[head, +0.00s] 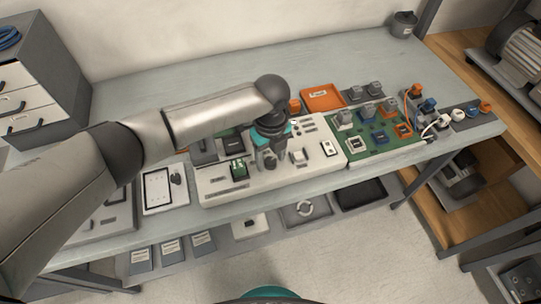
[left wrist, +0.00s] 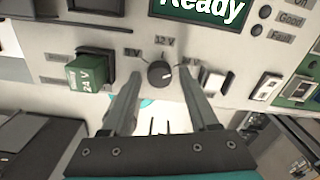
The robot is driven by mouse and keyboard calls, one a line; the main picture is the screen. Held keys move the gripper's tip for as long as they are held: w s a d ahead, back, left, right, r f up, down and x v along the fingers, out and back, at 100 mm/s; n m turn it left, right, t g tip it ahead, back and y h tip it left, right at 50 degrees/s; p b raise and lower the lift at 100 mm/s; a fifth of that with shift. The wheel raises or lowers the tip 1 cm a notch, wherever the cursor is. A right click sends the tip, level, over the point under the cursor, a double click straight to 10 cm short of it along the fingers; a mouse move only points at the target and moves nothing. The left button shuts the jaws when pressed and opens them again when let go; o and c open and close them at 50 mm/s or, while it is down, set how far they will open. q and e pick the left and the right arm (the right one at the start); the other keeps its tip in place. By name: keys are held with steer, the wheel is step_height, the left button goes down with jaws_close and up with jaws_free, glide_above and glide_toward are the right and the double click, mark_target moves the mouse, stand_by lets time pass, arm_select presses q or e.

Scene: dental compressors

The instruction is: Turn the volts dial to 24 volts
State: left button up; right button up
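The volts dial (left wrist: 160,74) is a round black knob on a light control panel (left wrist: 225,75). Its labels include 12 V (left wrist: 165,41) above it and another, partly covered, at its right. A pale mark on the knob faces right; its exact setting is hard to read. My left gripper (left wrist: 162,88) is open, with one finger on each side of the dial; contact cannot be told. In the head view my left gripper (head: 268,158) points down at the panel (head: 318,160) and hides the dial. My right gripper is not in view.
A green block marked 24 V (left wrist: 88,74) sits left of the dial. A "Ready" screen (left wrist: 205,10) is above, and a light rocker switch (left wrist: 217,80) is at the right. A green circuit board (head: 372,150) and an orange tray (head: 321,97) are nearby.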

mark_target(271, 161)
arm_select(q)
steer(key=shift+o, duration=0.4)
steer(key=shift+r, duration=0.3)
step_height(271, 161, up, 15)
steer(key=p, duration=0.1)
steer(key=shift+f, duration=0.15)
steer(key=shift+f, duration=0.1)
